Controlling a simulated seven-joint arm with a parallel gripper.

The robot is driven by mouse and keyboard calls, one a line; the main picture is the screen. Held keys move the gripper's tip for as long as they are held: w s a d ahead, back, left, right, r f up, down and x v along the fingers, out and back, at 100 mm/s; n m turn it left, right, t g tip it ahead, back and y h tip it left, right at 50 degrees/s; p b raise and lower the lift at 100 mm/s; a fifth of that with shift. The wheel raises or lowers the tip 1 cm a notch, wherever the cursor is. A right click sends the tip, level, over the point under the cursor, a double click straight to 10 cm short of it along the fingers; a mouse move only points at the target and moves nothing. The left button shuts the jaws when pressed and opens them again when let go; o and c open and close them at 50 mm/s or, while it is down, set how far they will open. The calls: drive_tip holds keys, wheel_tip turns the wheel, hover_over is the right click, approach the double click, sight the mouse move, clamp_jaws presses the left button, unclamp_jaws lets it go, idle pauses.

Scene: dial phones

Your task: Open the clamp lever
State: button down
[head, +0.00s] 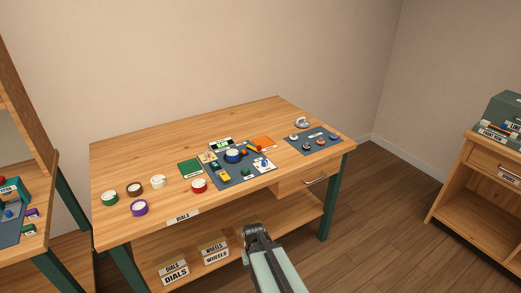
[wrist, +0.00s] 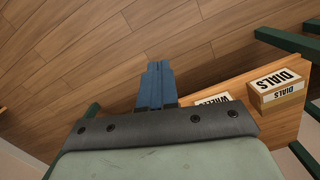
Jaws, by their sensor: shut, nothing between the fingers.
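My gripper (wrist: 158,66) shows in the wrist view with its blue fingers together and nothing between them. It points at the wooden floor, beside the bench's lower shelf and away from the tabletop. In the head view my arm rises in front of the bench, below its front edge. The work mat (head: 213,180) on the wooden bench (head: 125,160) holds a round blue-and-white piece (head: 232,156) and several small coloured parts. I cannot make out which piece is the clamp lever.
Several tape-like rolls, including a purple one (head: 139,208) and a red one (head: 199,186), stand along the bench's left and front. Labelled DIALS boxes (head: 174,272) and WHEELS boxes (head: 215,252) sit on the lower shelf. A drawer handle (head: 316,181) projects at the front right.

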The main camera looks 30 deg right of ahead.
drive_tip(key=w+d+r+m+t+h, duration=0.1)
drive_tip(key=w+d+r+t, duration=0.2)
drive_tip(key=w+d+r, duration=0.5)
drive_tip(key=w+d+r+t+h, duration=0.1)
drive_tip(key=w+d+r+t, duration=0.3)
drive_tip(key=r, duration=0.8)
drive_tip(key=w+d+r+m+t+h, duration=0.1)
drive_tip(key=w+d+r, duration=0.3)
drive_tip(key=w+r, duration=0.5)
drive_tip(key=n+t+h, duration=0.1)
drive_tip(key=t, duration=0.1)
approach(260, 150)
drive_tip(key=f, duration=0.3)
drive_tip(key=shift+w+f, duration=0.25)
drive_tip(key=shift+f, duration=0.15)
drive_tip(key=shift+w+d, duration=0.2)
drive_tip(key=shift+w, duration=0.3)
drive_tip(key=shift+w+d, duration=0.25)
drive_tip(key=shift+w, duration=0.25)
drive_tip(key=shift+w+d, duration=0.3)
drive_tip(key=shift+w, duration=0.45)
drive_tip(key=shift+w+d, duration=0.55)
drive_tip(key=shift+d, duration=0.35)
